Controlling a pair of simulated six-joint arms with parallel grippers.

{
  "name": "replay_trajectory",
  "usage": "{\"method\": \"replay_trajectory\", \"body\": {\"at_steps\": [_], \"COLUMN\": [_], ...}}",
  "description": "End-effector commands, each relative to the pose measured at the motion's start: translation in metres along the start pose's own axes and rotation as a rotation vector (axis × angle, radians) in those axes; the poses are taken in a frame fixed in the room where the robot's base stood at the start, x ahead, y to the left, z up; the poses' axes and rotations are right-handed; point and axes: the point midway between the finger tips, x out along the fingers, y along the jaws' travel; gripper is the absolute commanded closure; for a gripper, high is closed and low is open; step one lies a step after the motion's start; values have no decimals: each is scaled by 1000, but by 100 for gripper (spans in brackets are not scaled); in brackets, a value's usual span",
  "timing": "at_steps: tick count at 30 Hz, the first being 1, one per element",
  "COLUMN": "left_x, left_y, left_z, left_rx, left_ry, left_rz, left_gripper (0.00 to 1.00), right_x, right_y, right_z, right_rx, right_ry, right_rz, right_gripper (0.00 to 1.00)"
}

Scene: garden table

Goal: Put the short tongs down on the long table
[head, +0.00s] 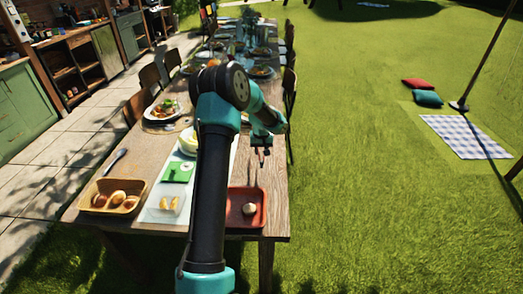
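The long table (278,172) runs away from me, laid with food and plates. My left arm reaches over its near part, and its gripper (262,153) is above the right side of the table, just beyond a red tray (262,211). The fingers point down and look small. A thin dark shape shows at and just below the fingertips; I cannot tell whether it is the short tongs or part of the fingers. I cannot make out the short tongs clearly anywhere else. My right gripper is not in view.
A basket of rolls (98,204) stands at the near left, with a dark-handled utensil (115,160) behind it. The red tray holds one pale round item. Bare wood shows along the right edge.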

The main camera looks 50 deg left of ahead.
Motion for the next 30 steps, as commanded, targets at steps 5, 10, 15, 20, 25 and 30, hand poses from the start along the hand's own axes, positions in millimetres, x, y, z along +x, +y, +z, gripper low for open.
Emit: {"method": "replay_trajectory", "body": {"at_steps": [5, 10, 15, 20, 25, 30], "left_x": [9, 21, 34, 46, 59, 72], "left_y": [0, 0, 0, 0, 0, 0], "left_z": [1, 2, 4, 5, 7, 8], "left_rx": [1, -1, 1, 0, 0, 0], "left_ry": [-2, -2, -3, -2, -2, -2], "left_rz": [-1, -1, -1, 0, 0, -1], "left_gripper": [70, 70, 70, 70, 70, 70], "right_x": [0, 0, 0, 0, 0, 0], "right_y": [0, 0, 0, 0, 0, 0], "right_z": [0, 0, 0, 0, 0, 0], "right_rx": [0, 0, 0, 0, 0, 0], "right_ry": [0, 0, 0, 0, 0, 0], "right_rz": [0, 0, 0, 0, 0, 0], "right_gripper": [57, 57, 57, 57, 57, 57]}}
